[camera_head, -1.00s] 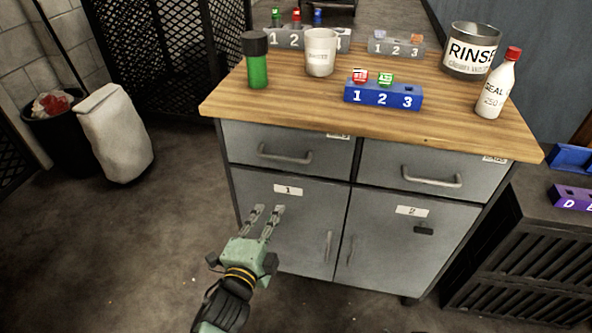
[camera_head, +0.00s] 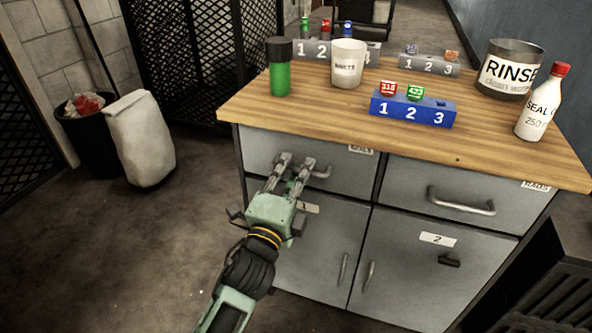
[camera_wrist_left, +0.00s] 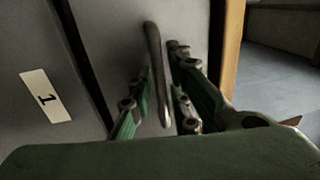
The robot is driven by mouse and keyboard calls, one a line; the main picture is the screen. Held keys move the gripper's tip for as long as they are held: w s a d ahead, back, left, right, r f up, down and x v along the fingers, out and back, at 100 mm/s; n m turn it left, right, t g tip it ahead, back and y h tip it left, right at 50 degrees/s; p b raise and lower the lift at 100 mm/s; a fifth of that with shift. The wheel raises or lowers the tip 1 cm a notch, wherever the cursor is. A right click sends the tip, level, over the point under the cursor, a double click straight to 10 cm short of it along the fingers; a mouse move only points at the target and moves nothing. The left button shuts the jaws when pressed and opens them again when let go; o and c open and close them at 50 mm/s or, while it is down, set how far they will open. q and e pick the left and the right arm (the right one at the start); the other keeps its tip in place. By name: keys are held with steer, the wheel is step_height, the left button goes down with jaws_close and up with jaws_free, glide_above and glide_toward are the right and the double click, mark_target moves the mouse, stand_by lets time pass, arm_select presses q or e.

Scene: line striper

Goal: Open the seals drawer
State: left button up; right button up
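The cabinet's upper left drawer (camera_head: 340,160) is shut, with a curved metal bar handle (camera_head: 321,172) and a small label (camera_head: 361,149) too small to read surely. The upper right drawer (camera_head: 415,180) is also shut, with its own handle (camera_head: 461,206) and label (camera_head: 535,185). My left gripper (camera_head: 295,162) is at the left drawer's handle and hides part of it. In the left wrist view the handle (camera_wrist_left: 156,70) runs between its two parted fingers; whether they touch it I cannot tell. My right gripper is not in view.
Doors 1 (camera_head: 320,250) and 2 (camera_head: 420,270) are shut below the drawers. The wooden top (camera_head: 330,112) overhangs them and bears a green bottle (camera_head: 280,75), white cup (camera_head: 348,65), blue rack (camera_head: 413,110), rinse tin (camera_head: 508,70) and seal bottle (camera_head: 540,105).

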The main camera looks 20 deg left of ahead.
arm_select(q)
steer(key=shift+w, duration=0.2)
steer(key=shift+c, duration=0.4)
jaws_close()
